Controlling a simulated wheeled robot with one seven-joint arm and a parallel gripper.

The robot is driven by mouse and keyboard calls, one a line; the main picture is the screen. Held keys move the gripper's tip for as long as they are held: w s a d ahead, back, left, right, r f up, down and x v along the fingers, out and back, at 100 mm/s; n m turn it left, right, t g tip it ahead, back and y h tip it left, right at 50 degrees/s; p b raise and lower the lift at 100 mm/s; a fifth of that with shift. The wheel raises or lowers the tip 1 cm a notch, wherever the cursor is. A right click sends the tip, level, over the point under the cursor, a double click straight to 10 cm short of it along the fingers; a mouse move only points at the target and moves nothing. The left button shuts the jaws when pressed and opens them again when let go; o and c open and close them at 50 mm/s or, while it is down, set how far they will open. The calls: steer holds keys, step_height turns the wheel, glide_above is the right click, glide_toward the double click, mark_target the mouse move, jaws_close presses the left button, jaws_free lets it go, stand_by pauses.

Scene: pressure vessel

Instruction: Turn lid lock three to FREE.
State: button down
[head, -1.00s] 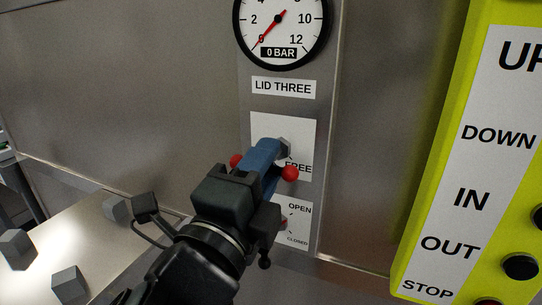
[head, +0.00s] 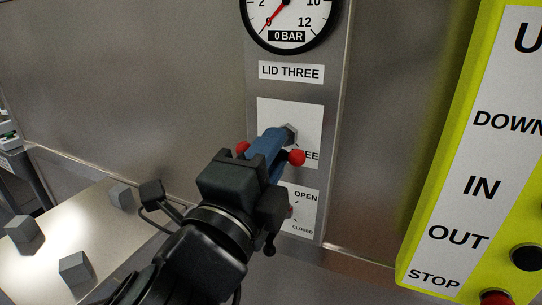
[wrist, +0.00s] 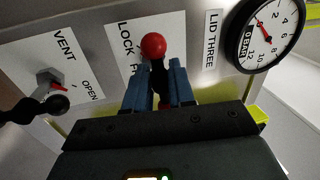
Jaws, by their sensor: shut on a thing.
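Lid lock three has a bar handle with red ball ends (head: 297,157) and a grey hex hub (head: 290,132), on a white plate (head: 309,118) under the LID THREE label. My gripper (head: 268,147) is shut on the handle, its blue fingers on either side of it between the red balls. In the wrist view, one red ball (wrist: 154,46) shows beyond the blue fingers of my gripper (wrist: 160,88). The fingers hide most of the bar and part of the plate's lettering. Part of the word FREE shows beside the right ball; I cannot tell exactly where the handle points.
The pressure gauge (head: 290,20) above reads 0 BAR. The vent valve (wrist: 52,85) with its OPEN and CLOSED plate is just below the lock. A yellow control pendant (head: 418,262) stands at right. A table (head: 45,270) with grey blocks is at lower left.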

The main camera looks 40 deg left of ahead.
steer(key=n+y+b, duration=0.1)
steer(key=n+b, duration=0.1)
steer(key=n, duration=0.1)
steer(key=n+b, duration=0.2)
steer(key=shift+s+n+g+y, duration=0.1)
steer(key=shift+n+g+y, duration=0.2)
steer(key=shift+n+y, duration=0.1)
steer(key=n+b, duration=0.3)
steer(key=n, duration=0.2)
steer(key=shift+r+g+y, duration=0.15)
steer(key=shift+g+y, duration=0.25)
steer(key=n+g, duration=0.1)
steer(key=n, duration=0.4)
steer(key=shift+a+r, duration=0.1)
steer(key=n+p, duration=0.1)
steer(key=n, duration=0.1)
steer(key=shift+a+n+g, duration=0.1)
steer(key=shift+n+g, duration=0.3)
steer(key=shift+n+p, duration=0.3)
steer(key=shift+n, duration=0.2)
steer(key=shift+s+a, duration=0.1)
steer(key=c, duration=1.2)
jaws_free()
steer(key=shift+c, duration=0.2)
